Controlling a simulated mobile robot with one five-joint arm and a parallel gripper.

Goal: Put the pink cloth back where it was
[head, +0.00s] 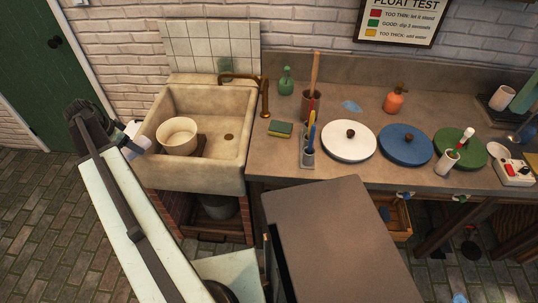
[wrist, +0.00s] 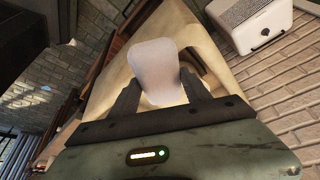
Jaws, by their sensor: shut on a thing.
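My gripper (head: 131,140) is at the left rim of the stone sink (head: 225,176), at the end of my arm. In the wrist view my gripper (wrist: 166,92) is shut on a pale, whitish flat thing (wrist: 154,62) with rounded corners. It sticks out past the fingertips over the sink. I cannot tell for sure that it is the pink cloth; its colour looks washed out. No clearly pink cloth shows anywhere else. In the head view the held thing is small and partly hidden by my gripper.
On the counter are a sponge (head: 280,128), a brush holder (head: 308,158), and white (head: 349,146), blue (head: 405,147) and green (head: 462,157) discs. A blue patch (head: 351,106) lies behind them.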

